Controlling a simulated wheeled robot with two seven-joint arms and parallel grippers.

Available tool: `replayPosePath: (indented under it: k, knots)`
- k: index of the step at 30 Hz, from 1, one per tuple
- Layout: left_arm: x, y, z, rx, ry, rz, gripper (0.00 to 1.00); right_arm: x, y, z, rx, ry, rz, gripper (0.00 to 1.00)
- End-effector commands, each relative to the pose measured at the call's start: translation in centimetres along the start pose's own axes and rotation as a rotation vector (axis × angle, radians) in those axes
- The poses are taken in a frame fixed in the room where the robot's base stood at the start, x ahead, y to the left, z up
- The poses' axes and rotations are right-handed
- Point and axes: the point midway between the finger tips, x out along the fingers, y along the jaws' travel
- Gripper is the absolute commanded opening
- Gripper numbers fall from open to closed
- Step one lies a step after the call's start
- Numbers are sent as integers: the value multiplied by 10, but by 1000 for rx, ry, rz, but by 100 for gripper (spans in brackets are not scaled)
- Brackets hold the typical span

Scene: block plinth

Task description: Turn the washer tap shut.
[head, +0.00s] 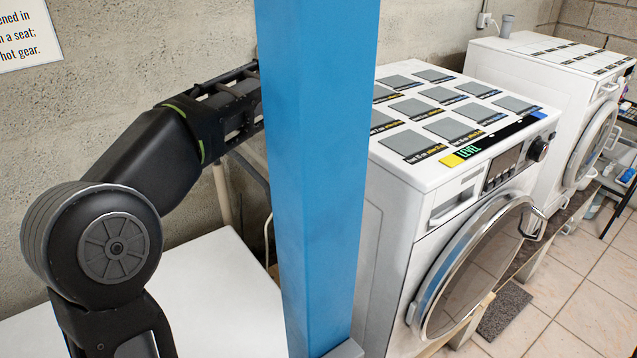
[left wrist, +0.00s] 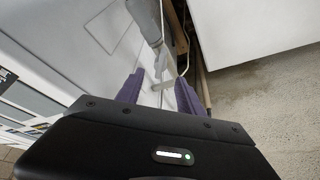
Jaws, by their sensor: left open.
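In the head view my left arm comes in from the left and passes behind a blue post, which hides its gripper. In the left wrist view my left gripper (left wrist: 160,82) shows two purple fingers, apart. A pale, thin piece (left wrist: 164,64), perhaps the tap, shows between and beyond the fingertips, below a grey cylindrical part (left wrist: 148,20). I cannot tell whether the fingers touch it or how the tap is turned. The near washer (head: 415,185) stands right of the post, its round door facing right. My right gripper is not in view.
The blue post (head: 318,150) stands between my left arm and the near washer. Several grey pads lie on the washer's top. A second white machine (head: 545,95) stands at the back right. A white surface (head: 215,300) is at lower left, by the concrete wall (head: 150,45).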

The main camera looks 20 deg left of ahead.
Motion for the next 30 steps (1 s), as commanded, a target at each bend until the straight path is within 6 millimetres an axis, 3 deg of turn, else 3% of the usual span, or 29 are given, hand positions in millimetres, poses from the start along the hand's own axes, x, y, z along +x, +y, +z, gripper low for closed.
replayPosePath:
  k: [8, 21, 30]
  knots:
    - [6, 0, 0, 0, -1, -1, 44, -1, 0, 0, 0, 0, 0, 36]
    - [65, 0, 0, 0, -3, -2, 44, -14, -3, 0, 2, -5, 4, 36]
    - [79, 0, 0, 0, 0, 0, 44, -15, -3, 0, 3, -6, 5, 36]
